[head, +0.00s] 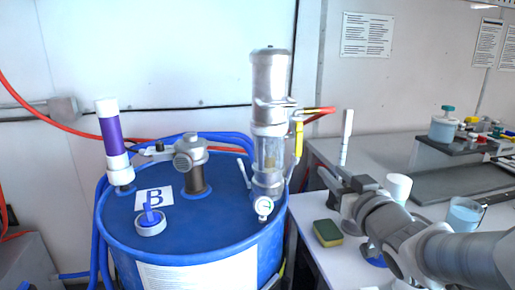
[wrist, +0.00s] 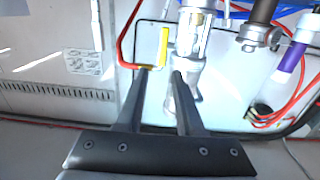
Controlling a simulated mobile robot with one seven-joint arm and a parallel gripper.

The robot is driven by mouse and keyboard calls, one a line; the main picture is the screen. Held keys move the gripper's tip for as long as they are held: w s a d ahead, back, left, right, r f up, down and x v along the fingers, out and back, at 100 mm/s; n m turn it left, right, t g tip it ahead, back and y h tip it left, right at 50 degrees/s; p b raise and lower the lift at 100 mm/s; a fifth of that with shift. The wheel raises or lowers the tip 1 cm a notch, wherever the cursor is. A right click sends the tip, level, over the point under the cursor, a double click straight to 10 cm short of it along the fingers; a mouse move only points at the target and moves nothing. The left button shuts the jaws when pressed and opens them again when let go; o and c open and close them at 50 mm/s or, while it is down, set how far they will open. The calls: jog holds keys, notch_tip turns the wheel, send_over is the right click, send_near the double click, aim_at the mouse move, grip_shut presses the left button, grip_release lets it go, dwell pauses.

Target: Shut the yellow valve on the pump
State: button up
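The pump (head: 270,85) is a silver cylinder with a clear lower section, standing upright on the blue drum. The yellow valve handle (head: 298,140) hangs down on the pump's right side, below a fitting with a red hose. In the wrist view the yellow handle (wrist: 163,46) shows just beyond my fingertips, beside the pump (wrist: 190,45). My gripper (head: 334,175) is to the right of the pump and lower than the handle. In the wrist view my gripper (wrist: 162,72) is open, with nothing between its fingers. It appears apart from the handle.
A bench on the right holds a sponge (head: 327,233), a white cup (head: 397,187) and a blue beaker (head: 464,215). Red hoses (head: 60,118) run behind the drum.

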jog(key=p, duration=0.9)
send_near(300, 142)
jog(key=w, duration=0.3)
jog(key=w+a, duration=0.1)
jog(key=w, duration=0.5)
jog(key=shift+a+f, duration=0.1)
jog(key=shift+a, duration=0.2)
grip_shut()
dwell(0.9)
